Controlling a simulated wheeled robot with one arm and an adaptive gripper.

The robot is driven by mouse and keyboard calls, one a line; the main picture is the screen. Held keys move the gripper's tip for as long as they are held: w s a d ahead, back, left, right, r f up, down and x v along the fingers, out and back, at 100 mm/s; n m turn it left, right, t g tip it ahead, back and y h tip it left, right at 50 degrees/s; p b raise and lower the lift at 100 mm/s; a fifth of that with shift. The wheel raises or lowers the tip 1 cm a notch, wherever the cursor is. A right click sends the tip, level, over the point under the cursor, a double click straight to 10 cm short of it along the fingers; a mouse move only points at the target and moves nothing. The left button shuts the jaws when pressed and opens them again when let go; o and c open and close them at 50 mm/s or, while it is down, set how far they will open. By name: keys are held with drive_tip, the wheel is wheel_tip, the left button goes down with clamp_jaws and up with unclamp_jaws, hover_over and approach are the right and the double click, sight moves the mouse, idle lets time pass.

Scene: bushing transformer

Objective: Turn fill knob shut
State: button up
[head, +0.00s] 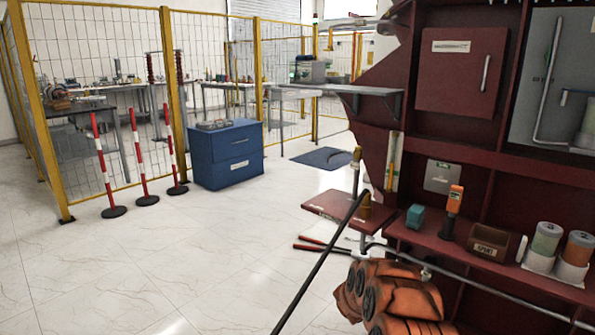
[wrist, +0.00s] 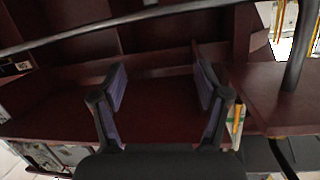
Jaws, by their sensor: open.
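My gripper (wrist: 161,88) shows in the wrist view with its two fingers spread wide. Nothing is between the fingers except the dark red surface behind them. I cannot make out my gripper in the head view. No part in either view can be surely told as the fill knob. In the head view a dark red rack (head: 465,70) fills the right side. A bent grey pipe (head: 547,85) runs down its grey panel at the upper right. In the wrist view, the dark red shelving (wrist: 160,118) lies beyond the fingers.
A dark bar (wrist: 60,38) crosses the upper wrist view, and a grey post (wrist: 301,45) stands at right. On the rack's shelf are an orange handheld device (head: 455,199), a teal block (head: 415,216) and a wooden box (head: 492,242). A blue cabinet (head: 227,155) stands left; floor before it is clear.

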drive_tip(key=a+r+n+t+y+p, duration=0.1)
drive_tip(key=a+r+n+y+p, duration=0.45)
drive_tip(key=a+r, duration=0.95)
drive_tip(key=s+a+r+n+g+y+p, duration=0.3)
drive_tip(key=s+a+r+y+p, duration=0.3)
drive_tip(key=s+a+r+y, duration=0.45)
drive_tip(key=s+d+r+n+g+h+p, duration=0.1)
drive_tip(key=s+r+g+p, duration=0.2)
drive_tip(key=s, duration=0.9)
drive_tip(key=s+r+n+g+h+p, duration=0.15)
drive_tip(key=s+r, duration=0.25)
drive_tip(key=s, duration=0.7)
drive_tip(key=s+d+r+g+p, duration=0.2)
drive_tip(key=s+d, duration=0.1)
drive_tip(key=s, duration=0.6)
drive_tip(key=s+d+r+g+h+p, duration=0.1)
drive_tip(key=s+d+g+p, duration=0.1)
drive_tip(key=s, duration=0.7)
drive_tip(key=s+d+r+g+h+p, duration=0.1)
drive_tip(key=s+d, duration=0.3)
drive_tip(key=s, duration=0.4)
drive_tip(key=shift+s+d+r+g+p, duration=0.3)
drive_tip(key=shift+s+r+g+p, duration=0.15)
drive_tip(key=shift+r+p, duration=0.35)
